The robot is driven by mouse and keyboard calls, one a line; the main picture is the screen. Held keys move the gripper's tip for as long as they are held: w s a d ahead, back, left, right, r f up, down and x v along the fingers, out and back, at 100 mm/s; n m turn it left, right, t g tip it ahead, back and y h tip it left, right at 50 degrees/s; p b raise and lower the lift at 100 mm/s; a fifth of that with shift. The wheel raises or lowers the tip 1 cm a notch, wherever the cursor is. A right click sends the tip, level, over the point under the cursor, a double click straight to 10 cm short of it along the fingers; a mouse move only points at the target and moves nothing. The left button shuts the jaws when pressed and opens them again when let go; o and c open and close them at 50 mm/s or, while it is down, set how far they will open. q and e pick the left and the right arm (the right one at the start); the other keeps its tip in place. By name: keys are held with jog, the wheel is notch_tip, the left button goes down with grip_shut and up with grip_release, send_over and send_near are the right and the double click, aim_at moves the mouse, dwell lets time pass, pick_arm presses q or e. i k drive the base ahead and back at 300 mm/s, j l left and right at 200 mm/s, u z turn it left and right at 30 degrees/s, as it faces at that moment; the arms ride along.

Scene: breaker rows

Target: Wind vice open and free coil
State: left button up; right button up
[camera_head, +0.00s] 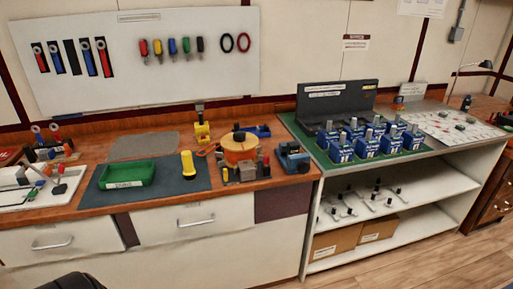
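An orange coil-like drum (240,148) with a dark top sits near the front edge of the wooden workbench, right of centre. Grey, red and black parts (246,171) stand close around its lower half and look like the vice; its jaws and handle are too small to make out. I cannot tell how tightly the coil is gripped. Neither of my grippers is in view.
A green tray (127,185) and a yellow torch-like tool (187,164) lie on the dark mat (90,196), left of the coil. Several blue breaker-like units (367,147) stand on the green-topped shelf at right. A dark rounded shape (78,282) shows at bottom left.

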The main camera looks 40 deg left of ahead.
aim_at(293, 147)
jog(key=u, duration=0.9)
jog(key=i+l, duration=0.1)
jog(key=i+j+u, duration=0.05)
